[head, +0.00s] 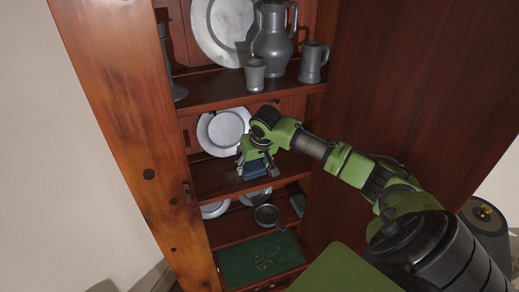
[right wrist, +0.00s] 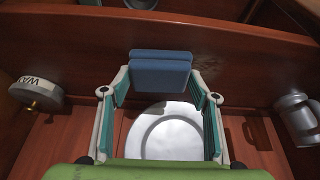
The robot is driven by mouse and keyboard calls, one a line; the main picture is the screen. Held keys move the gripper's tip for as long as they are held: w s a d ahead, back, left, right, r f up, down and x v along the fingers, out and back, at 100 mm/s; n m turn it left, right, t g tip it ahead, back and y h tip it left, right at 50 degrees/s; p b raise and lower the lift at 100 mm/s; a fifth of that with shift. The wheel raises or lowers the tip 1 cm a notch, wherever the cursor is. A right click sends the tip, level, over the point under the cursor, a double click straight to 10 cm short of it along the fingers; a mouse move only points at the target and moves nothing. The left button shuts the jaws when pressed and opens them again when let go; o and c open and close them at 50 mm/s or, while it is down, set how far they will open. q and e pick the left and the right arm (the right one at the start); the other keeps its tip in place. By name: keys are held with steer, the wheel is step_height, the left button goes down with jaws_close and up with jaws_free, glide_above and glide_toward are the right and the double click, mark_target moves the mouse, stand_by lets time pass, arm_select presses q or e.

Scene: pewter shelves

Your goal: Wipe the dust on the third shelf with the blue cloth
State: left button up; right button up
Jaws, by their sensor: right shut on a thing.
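My right gripper (head: 254,166) reaches into the wooden cupboard at the shelf (head: 212,180) with the leaning pewter plate. It is shut on the folded blue cloth (head: 256,174). In the right wrist view, the cloth (right wrist: 160,73) sits between the fingertips, in front of a dark wooden surface. A faint mottled patch (right wrist: 208,69) shows on that wood just right of the cloth; I cannot tell for sure that it is dust. I cannot tell whether the cloth touches the wood. My left gripper is not in view.
A plate (head: 226,131) leans behind the gripper. In the wrist view, a tin lettered "WAX" (right wrist: 38,92) is at left and a mug (right wrist: 297,118) at right. A pitcher (head: 272,38) and cups stand above. A pan (head: 267,215) and a green mat with crumbs (head: 240,265) are below.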

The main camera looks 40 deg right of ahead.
steer(key=shift+w+a, duration=0.4)
steer(key=shift+a, duration=0.5)
steer(key=shift+w+a, duration=0.4)
steer(key=shift+a, duration=0.55)
steer(key=shift+w+a, duration=0.4)
steer(key=shift+a, duration=0.5)
steer(key=shift+w+a+f, duration=0.1)
steer(key=shift+w+a, duration=0.2)
steer(key=shift+a, duration=0.45)
steer(key=shift+w+a, duration=0.3)
steer(key=shift+a, duration=0.45)
steer(key=shift+w, duration=0.1)
steer(key=shift+d, duration=0.5)
steer(key=shift+s+d, duration=0.9)
steer(key=shift+d, duration=1.15)
steer(key=shift+s+d, duration=0.95)
steer(key=shift+d, duration=1.15)
steer(key=shift+s+d, duration=0.9)
steer(key=shift+d, duration=1.15)
steer(key=shift+w+a, duration=0.95)
steer(key=shift+a, duration=1.3)
steer(key=shift+w+a, duration=0.9)
steer(key=shift+a, duration=1.35)
steer(key=shift+w+a, duration=0.95)
steer(key=shift+a, duration=1.3)
